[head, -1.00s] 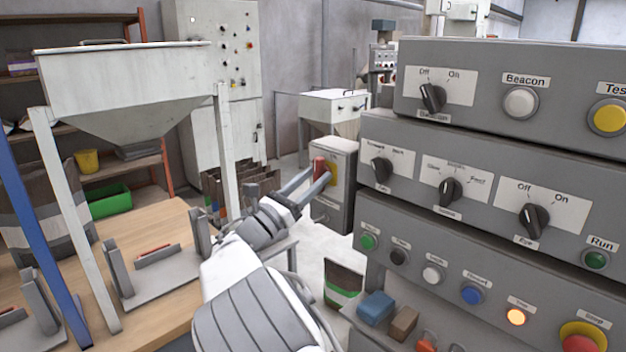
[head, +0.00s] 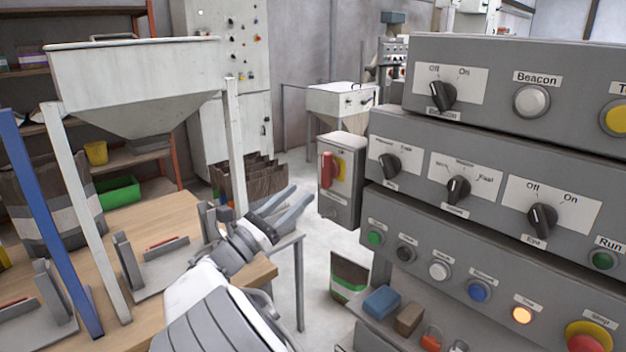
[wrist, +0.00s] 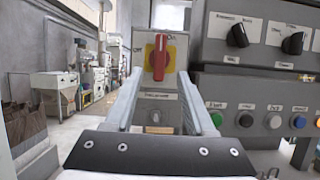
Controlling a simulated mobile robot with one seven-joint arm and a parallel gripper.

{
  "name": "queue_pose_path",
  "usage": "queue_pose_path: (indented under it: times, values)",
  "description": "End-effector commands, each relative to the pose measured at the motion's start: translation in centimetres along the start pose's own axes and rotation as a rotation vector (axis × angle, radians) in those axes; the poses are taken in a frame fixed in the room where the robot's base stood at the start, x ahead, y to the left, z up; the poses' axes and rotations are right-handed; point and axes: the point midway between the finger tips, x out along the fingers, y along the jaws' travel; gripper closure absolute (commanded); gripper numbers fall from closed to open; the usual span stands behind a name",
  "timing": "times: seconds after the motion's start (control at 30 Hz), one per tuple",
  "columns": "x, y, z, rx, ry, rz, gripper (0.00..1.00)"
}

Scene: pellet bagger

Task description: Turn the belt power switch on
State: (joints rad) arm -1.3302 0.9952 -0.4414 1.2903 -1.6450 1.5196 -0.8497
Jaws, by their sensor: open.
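The belt power switch is a red handle on a yellow plate, on the front of a grey box (head: 340,205). In the head view the red handle (head: 326,170) stands upright. In the wrist view the handle (wrist: 160,57) also points straight up, with a small ON mark near its top; the label plate below is too small to read. My gripper (head: 300,193) is open and empty, left of the box and apart from the handle.
A large grey control panel (head: 480,140) with knobs and buttons stands close right of the box. A wooden bench (head: 165,225) and a hopper (head: 140,85) are at left. A bag (head: 348,275) stands on the floor below. The air between gripper and box looks clear.

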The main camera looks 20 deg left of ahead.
Motion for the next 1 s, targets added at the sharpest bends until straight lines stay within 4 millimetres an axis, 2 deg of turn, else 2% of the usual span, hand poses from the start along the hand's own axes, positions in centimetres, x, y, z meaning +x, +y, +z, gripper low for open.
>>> queue_pose_path:
  times: [0.03,0.2,0.4,0.6,1.0]
  values:
    - [-1.4,0.1,0.1,-0.001,0.000,0.005,0.45]
    - [-5.3,0.1,0.1,-0.001,-0.001,0.004,0.45]
    - [-8.2,0.0,0.0,0.000,0.000,0.002,0.45]
    - [-9.2,0.0,-0.1,-0.001,0.000,0.000,0.45]
    - [-9.1,0.0,-0.1,-0.001,0.000,0.000,0.45]
